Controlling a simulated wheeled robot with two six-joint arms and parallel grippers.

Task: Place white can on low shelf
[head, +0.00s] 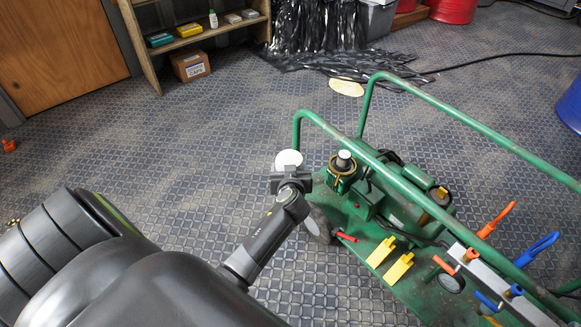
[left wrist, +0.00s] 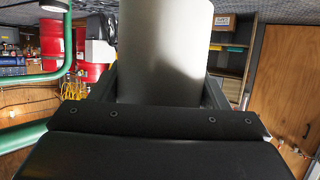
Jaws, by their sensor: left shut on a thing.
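The white can (head: 289,159) is held at the end of my left arm, above the floor and beside the green cart. My left gripper (head: 290,178) is shut on it. In the left wrist view the can (left wrist: 165,50) fills the upper middle, pale and smooth, between the dark fingers of my left gripper (left wrist: 160,92). The wooden shelf unit (head: 205,40) stands at the back left; its low shelf holds several small boxes and a bottle. The shelf also shows upside down in the left wrist view (left wrist: 232,58). My right gripper is not in view.
The green cart (head: 400,180) with tall rails stands close at the right, carrying a machine and tools. A cardboard box (head: 190,65) sits on the floor under the shelf. Black strips (head: 315,50) hang and spread to its right. Open patterned floor lies between my gripper and the shelf.

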